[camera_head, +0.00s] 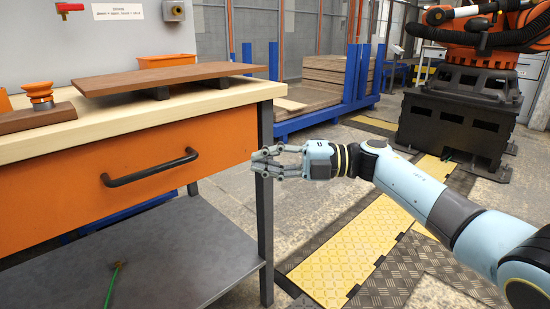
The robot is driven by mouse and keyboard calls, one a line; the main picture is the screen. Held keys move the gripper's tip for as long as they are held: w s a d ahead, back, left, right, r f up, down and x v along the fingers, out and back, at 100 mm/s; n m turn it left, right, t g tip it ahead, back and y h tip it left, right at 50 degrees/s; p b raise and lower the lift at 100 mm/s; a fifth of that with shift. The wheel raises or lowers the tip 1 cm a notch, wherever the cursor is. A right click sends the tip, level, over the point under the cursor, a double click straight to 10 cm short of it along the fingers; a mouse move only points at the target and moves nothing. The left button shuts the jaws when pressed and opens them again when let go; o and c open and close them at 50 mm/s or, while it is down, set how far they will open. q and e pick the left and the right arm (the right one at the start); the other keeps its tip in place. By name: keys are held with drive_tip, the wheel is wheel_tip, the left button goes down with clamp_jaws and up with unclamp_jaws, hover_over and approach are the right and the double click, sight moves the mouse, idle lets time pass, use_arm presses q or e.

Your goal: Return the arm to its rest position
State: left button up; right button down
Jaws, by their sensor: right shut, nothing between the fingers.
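My right arm (425,195) is light blue and reaches in from the right edge. Its right gripper (262,163) points left, with its fingers shut and nothing between them. The fingertips appear in front of the workbench's right front leg and near the right end of the orange drawer (60,205); I cannot tell whether they touch it. A brown board (165,77) lies raised on dark blocks on the workbench top (210,103). My left gripper does not show.
A smaller brown board (35,118) with an orange suction cup (38,93) lies at the bench's left. A grey lower shelf (190,245) is below the drawer. A blue rack (350,85) and an orange robot (480,35) on a black base stand behind. Yellow floor plates (330,265) lie to the right.

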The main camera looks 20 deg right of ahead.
drive_tip(key=s+d+f+m+t+h+p, duration=0.1)
drive_tip(key=s+d+f+m+h+p, duration=0.2)
drive_tip(key=s+f+m, duration=0.55)
drive_tip(key=s+d+f+m+t+h+p, duration=0.25)
drive_tip(key=s+f+m+h, duration=0.35)
drive_tip(key=s+f, duration=0.4)
drive_tip(key=s+d+f+m+t+h+p, duration=0.15)
drive_tip(key=s+f+m+h+p, duration=0.25)
drive_tip(key=s+f+m, duration=0.55)
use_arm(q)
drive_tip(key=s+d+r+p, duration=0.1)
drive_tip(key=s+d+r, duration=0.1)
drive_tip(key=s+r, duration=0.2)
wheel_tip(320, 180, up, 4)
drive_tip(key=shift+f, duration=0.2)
use_arm(e)
drive_tip(key=s+d+f+m+g+h, duration=0.1)
drive_tip(key=s+f+g, duration=0.3)
drive_tip(key=s, duration=0.6)
drive_tip(key=s+d+f+m+g+h, duration=0.1)
drive_tip(key=s+f+m+g, duration=0.2)
drive_tip(key=s, duration=0.7)
drive_tip(key=s+d+f+m+g+h, duration=0.1)
drive_tip(key=s+f+g, duration=0.4)
drive_tip(key=s, duration=0.5)
wheel_tip(320, 180, down, 2)
drive_tip(key=shift+s+d+f+m+h, duration=0.1)
drive_tip(key=shift+s+d+m+h, duration=0.2)
drive_tip(key=shift+m+h, duration=0.4)
